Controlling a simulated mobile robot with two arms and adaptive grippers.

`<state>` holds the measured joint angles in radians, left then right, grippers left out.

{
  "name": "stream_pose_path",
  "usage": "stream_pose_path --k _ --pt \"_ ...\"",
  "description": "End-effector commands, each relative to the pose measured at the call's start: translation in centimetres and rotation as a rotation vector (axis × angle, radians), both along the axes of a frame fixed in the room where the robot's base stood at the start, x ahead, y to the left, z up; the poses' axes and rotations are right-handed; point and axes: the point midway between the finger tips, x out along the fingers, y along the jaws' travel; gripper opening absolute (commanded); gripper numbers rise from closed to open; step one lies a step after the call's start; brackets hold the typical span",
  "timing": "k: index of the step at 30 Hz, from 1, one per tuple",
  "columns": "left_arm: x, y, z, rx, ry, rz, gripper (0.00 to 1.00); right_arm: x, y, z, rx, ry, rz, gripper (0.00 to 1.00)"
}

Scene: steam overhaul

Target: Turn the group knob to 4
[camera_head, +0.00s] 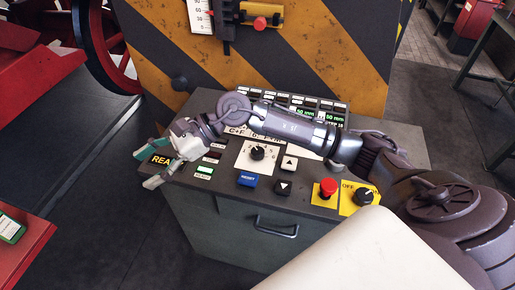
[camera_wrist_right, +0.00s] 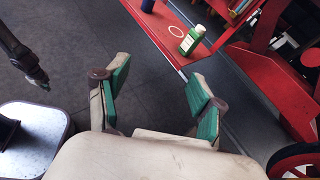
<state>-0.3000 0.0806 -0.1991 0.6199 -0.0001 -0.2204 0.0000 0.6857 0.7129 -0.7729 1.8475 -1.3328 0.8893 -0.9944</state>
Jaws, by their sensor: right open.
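A black group knob (camera_head: 258,152) with a pale pointer sits on a white dial plate on the console's sloping top, with numbers around it too small to read surely. My right arm reaches across the console above and behind the knob. My right gripper (camera_head: 147,168) is open and empty at the console's left edge, left of the knob and apart from it. Its green-padded fingers also show spread in the right wrist view (camera_wrist_right: 160,90), where the knob is out of sight. A dark arm part with a greenish tip (camera_wrist_right: 42,82), perhaps my left gripper, shows there at the left.
Near the knob are a blue button (camera_head: 248,180), white arrow buttons (camera_head: 283,187), a red mushroom button (camera_head: 327,187) and a black switch (camera_head: 365,196) on a yellow plate. A striped panel stands behind.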

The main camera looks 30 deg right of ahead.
Motion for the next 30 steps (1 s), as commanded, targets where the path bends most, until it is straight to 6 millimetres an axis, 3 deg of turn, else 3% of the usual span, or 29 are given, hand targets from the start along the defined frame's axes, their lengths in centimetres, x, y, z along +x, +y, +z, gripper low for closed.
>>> stream_pose_path --k 1,4,6,9,12,15,20,30 --pt "0.0 0.0 0.0 0.0 -0.001 0.0 0.0 1.3 -3.4 -1.7 -0.211 -0.085 0.058 0.68" --pt "0.1 0.0 0.0 0.0 -0.001 0.0 0.0 2.9 -11.3 -4.5 -0.602 -0.167 0.175 0.68" --pt "0.1 0.0 0.0 0.0 -0.001 0.0 0.0 3.7 -17.0 -4.8 -0.821 -0.171 0.231 0.68" --pt "0.1 0.0 0.0 0.0 -0.002 -0.001 0.0 4.0 -23.5 -4.0 -1.047 -0.136 0.282 0.68" --pt "0.1 -0.1 0.0 0.0 -0.002 -0.001 0.0 3.8 -27.4 -3.1 -1.168 -0.097 0.311 0.68" --pt "0.1 -0.1 0.1 -0.001 -0.002 -0.001 0.0 3.6 -28.9 -2.9 -1.218 -0.075 0.323 0.68" --pt "0.1 -0.1 0.8 -0.001 -0.002 -0.001 0.0 3.5 -29.1 -4.6 -1.223 -0.067 0.329 0.68" --pt "0.1 -0.1 2.9 -0.001 -0.002 -0.001 0.0 3.4 -28.9 -11.6 -1.219 -0.067 0.328 0.68"
